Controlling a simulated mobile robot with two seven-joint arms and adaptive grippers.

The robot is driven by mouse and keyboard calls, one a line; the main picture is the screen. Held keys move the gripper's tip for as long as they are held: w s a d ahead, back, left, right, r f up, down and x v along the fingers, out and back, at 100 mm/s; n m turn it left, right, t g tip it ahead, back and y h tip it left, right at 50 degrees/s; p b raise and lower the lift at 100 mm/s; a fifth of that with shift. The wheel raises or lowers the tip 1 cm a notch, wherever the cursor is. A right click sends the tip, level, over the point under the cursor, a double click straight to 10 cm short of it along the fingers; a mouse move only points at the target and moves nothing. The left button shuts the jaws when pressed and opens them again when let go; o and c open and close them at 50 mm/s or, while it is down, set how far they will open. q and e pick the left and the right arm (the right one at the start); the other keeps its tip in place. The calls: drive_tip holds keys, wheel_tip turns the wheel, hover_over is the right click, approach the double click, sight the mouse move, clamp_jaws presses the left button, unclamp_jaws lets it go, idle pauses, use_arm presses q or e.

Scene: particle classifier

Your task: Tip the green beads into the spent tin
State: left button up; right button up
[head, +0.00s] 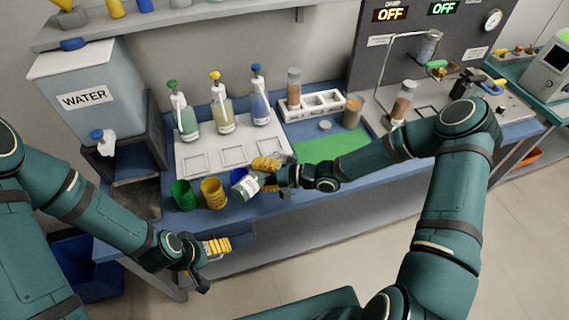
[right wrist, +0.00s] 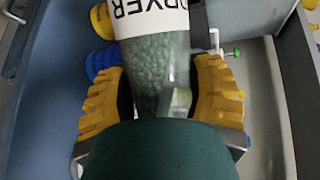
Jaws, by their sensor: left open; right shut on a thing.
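A clear jar of green beads with a white label reading "DRYER" (right wrist: 150,60) is held between the yellow finger pads of my right gripper (right wrist: 160,100). In the head view the jar (head: 246,186) is tilted to the left in my right gripper (head: 265,174), above the bench's front edge. Green beads show inside it. A green tin (head: 183,196), a yellow tin (head: 213,194) and a blue tin (head: 237,177) stand in a row there; the jar partly hides the blue one. No readable label shows which tin is the spent one. My left gripper (head: 217,247) is open and empty, below the bench front.
Behind the tins is a white tray (head: 200,158) with several pump bottles. A water tank (head: 90,97) stands at the left. A white rack (head: 315,106), a green mat (head: 335,147) and a panel with apparatus are to the right.

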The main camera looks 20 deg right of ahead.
drive_tip(key=shift+w+d+r+m+y+p, duration=0.15)
drive_tip(key=shift+r+m+y+p, duration=0.15)
drive_tip(key=shift+r+m, duration=0.25)
drive_tip(key=shift+w+d+r+m+y+p, duration=0.15)
drive_tip(key=shift+r+m+y+p, duration=0.2)
drive_tip(key=shift+r, duration=0.25)
idle(1.1)
drive_tip(key=shift+w+d+r+m+y, duration=0.2)
drive_tip(key=shift+d+r+m+y, duration=0.15)
drive_tip(key=shift+r+m, duration=0.25)
idle(1.7)
drive_tip(key=shift+w+d+r+m+y, duration=0.35)
drive_tip(key=shift+r+m, duration=0.25)
drive_tip(key=shift+m, duration=0.2)
idle(1.3)
drive_tip(key=f+n, duration=0.1)
drive_tip(key=s+a+f+n+h, duration=0.1)
drive_tip(key=f+n+h+b, duration=0.1)
drive_tip(key=shift+s+a+f, duration=0.25)
drive_tip(key=shift+a+f, duration=0.1)
drive_tip(key=shift+a+f+n, duration=0.1)
drive_tip(key=shift+n, duration=0.4)
